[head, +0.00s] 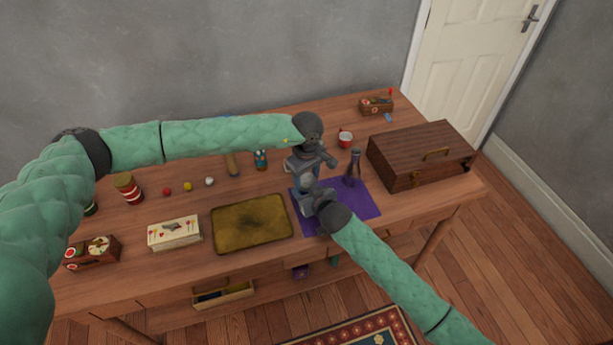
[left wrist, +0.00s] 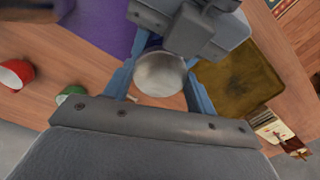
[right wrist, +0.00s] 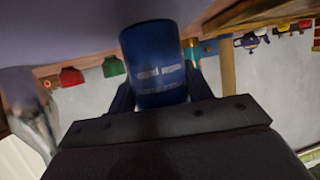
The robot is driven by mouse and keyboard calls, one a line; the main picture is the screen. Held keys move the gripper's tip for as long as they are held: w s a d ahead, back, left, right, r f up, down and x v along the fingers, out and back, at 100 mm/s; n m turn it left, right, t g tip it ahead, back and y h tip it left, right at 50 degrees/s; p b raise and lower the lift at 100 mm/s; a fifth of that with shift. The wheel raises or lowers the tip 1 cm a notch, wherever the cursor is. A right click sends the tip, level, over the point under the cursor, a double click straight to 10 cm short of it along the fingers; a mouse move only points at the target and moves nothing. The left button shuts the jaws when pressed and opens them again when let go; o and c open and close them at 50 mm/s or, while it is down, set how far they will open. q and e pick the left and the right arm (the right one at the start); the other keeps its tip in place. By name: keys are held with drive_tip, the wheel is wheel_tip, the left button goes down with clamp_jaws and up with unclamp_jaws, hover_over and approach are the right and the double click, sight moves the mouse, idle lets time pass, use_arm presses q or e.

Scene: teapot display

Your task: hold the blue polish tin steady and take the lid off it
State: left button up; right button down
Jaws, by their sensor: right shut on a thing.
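The blue polish tin (right wrist: 158,75) stands between the fingers of my right gripper in the right wrist view, and that gripper is shut on it. In the left wrist view the round silver-grey lid (left wrist: 160,73) is seen from above, between the blue fingers of my left gripper (left wrist: 160,90). The left fingers stand on either side of the lid and look apart from it. In the head view my left gripper (head: 308,165) is just above my right gripper (head: 312,198), over the purple cloth (head: 362,208). The tin is mostly hidden there by the grippers.
A dark upright object (head: 352,167) stands on the cloth, close right of the grippers. A yellow-brown mat (head: 250,222) lies to the left. A large wooden chest (head: 425,155) is at the right, with a red cup (head: 345,139) behind the grippers. A card box (head: 173,233) sits front left.

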use_arm(q)
drive_tip(key=shift+c, duration=0.5)
drive_tip(key=n, duration=0.6)
drive_tip(key=shift+n, duration=0.4)
drive_tip(key=o, duration=1.1)
drive_tip(key=shift+r, duration=0.15)
